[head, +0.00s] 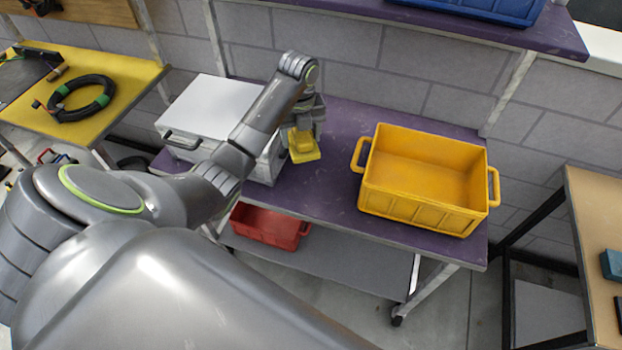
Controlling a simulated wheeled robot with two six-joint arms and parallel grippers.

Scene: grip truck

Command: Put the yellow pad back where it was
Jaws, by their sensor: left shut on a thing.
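The yellow pad (305,156) hangs at the end of my left arm, a small bright yellow block with a wider lower part. My left gripper (303,136) is shut on it from above. The pad is over the purple shelf (322,190), between the white case and the yellow crate. I cannot tell whether it touches the shelf or hangs a little above it. My right gripper is not in view.
A yellow crate (420,218), seemingly empty, stands on the purple shelf to the right. A white case (205,103) stands to the left, partly behind my arm. A red bin (265,228) is on the lower shelf. A yellow table (110,75) holds a cable coil (80,112).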

